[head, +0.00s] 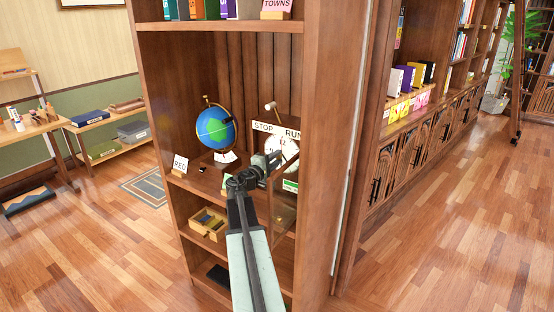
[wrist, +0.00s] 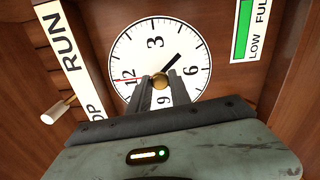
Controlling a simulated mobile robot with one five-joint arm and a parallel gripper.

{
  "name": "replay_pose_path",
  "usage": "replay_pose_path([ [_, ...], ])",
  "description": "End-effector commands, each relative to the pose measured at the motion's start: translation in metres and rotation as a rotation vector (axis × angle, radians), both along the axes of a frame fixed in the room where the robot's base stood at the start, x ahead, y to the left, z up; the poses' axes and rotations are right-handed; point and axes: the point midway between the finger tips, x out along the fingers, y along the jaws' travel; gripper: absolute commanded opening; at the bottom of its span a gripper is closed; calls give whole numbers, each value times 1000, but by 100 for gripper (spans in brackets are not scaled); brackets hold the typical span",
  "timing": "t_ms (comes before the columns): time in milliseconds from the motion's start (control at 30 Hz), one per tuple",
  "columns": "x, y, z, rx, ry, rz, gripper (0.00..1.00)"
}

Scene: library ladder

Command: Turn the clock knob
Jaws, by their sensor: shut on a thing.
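The white clock face (head: 285,150) is on the bookcase shelf. It fills the top middle of the wrist view (wrist: 137,52), turned sideways, with a black hand between 3 and 6 and a thin red hand near 12. The round brass clock knob (wrist: 160,80) is at the dial's middle. My gripper (wrist: 159,88) has its two dark fingers on either side of the knob, shut on it. In the head view my gripper (head: 268,163) reaches in front of the clock and hides part of the dial; the knob cannot be made out there.
A STOP/RUN plate (wrist: 72,55) with a pale-ended lever (wrist: 58,111) is beside the dial. A green LOW/FULL gauge (wrist: 246,30) is on its other side. A globe (head: 215,128) and a RED card (head: 180,164) stand left on the shelf. Bookcase side walls are close by.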

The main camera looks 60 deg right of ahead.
Motion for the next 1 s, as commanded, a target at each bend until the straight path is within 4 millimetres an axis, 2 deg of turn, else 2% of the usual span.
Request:
replay_pose_path([
  [133,0,0,0,0,-95,-1,0],
  [400,-1,0,-1,0,-104,-1,0],
  [433,-1,0,-1,0,-104,-1,33],
  [500,-1,0,0,0,-103,-1,46],
  [833,-1,2,0,0,-102,-1,46],
  [1000,-1,21,0,0,-102,1,46],
])
